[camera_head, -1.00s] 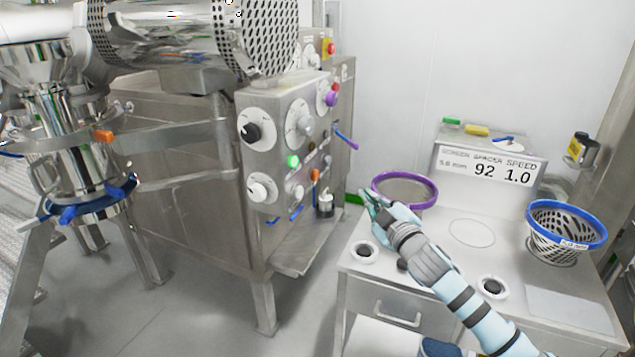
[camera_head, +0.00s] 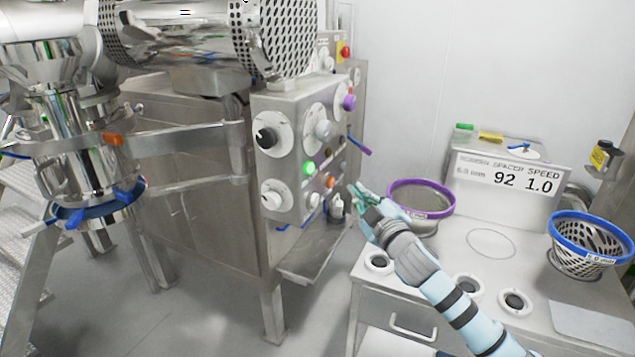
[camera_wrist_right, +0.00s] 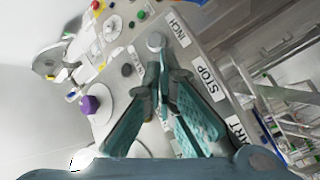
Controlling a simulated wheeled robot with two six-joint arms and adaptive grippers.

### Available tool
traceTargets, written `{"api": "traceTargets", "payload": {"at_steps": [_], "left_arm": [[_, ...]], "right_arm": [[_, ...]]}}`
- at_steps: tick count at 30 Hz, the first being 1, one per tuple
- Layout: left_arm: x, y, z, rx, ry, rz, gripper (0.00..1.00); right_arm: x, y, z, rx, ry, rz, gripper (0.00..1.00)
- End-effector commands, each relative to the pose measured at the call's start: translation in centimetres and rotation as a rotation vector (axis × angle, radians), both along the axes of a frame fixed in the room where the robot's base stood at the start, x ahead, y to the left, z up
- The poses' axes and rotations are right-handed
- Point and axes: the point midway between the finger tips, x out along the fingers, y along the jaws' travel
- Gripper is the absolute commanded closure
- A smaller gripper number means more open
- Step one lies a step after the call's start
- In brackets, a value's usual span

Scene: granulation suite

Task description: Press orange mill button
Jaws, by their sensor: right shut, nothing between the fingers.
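The orange button (camera_head: 330,182) is on the front of the steel control panel (camera_head: 290,108), right of and below a lit green button (camera_head: 309,168). My right gripper (camera_head: 355,191) is shut and empty. In the head view its fingertips appear a short way right of the orange button, with a visible gap. In the right wrist view the shut fingers (camera_wrist_right: 158,45) point at the panel, near labels reading INCH, STOP and a partly hidden one. I cannot make out the orange button there; the fingers cover part of the panel. My left gripper is not in view.
Dials and a purple knob (camera_head: 348,103) crowd the panel, with a red button (camera_head: 345,52) higher up. Steel machinery (camera_head: 85,135) fills the left.

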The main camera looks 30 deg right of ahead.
Motion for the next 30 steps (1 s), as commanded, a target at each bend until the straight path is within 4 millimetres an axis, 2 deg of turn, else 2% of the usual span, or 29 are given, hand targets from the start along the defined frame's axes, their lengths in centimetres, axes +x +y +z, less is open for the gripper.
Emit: {"api": "traceTargets", "payload": {"at_steps": [12,30], "left_arm": [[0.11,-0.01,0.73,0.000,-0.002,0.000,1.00],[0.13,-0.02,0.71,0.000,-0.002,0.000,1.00]], "right_arm": [[0.56,1.00,0.02,0.002,0.001,-0.008,1.00],[0.51,0.95,-0.01,0.001,0.001,-0.008,1.00]]}}
